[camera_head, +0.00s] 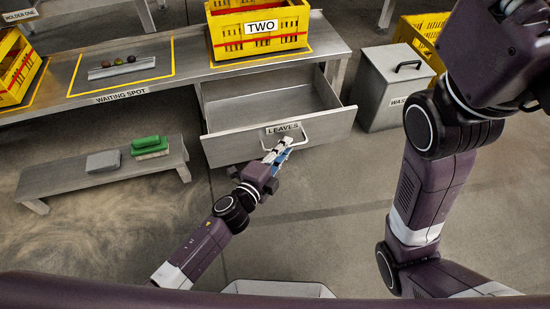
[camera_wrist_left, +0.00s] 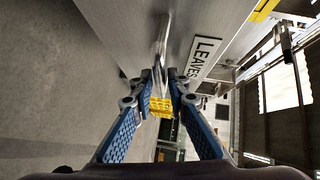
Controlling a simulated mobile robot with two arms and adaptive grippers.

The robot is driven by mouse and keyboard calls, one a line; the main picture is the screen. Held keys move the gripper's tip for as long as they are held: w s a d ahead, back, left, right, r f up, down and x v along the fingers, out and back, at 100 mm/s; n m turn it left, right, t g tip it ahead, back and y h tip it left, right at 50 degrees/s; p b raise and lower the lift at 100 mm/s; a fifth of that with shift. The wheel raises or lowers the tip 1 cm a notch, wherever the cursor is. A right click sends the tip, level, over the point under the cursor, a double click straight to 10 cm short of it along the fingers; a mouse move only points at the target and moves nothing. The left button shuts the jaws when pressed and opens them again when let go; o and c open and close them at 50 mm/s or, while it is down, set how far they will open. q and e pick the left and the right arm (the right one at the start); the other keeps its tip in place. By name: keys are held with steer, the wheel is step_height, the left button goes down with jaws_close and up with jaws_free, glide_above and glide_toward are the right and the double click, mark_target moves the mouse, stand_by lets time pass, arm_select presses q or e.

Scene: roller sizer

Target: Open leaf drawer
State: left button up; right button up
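The leaf drawer (camera_head: 228,149) is a grey metal drawer under the table, labelled LEAVES (camera_head: 283,128). In the head view it stands pulled well out, and its inside looks empty. Its bar handle (camera_head: 318,136) runs across the front below the label. My left gripper (camera_head: 281,146) is at the handle, in front of the drawer. In the left wrist view its blue fingers (camera_wrist_left: 160,82) close in on both sides of the handle (camera_wrist_left: 162,42), beside the LEAVES label (camera_wrist_left: 203,57). My right arm shows at the right of the head view; its gripper is out of view.
A yellow crate marked TWO (camera_head: 259,32) stands on the table (camera_head: 190,66) above the drawer. A grey waste bin (camera_head: 393,86) stands right of the drawer. A low bench (camera_head: 60,181) with a green brush (camera_head: 149,146) and a grey block (camera_head: 103,161) is at left.

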arm_select(q)
steer(key=v, duration=1.1)
steer(key=shift+s, duration=0.1)
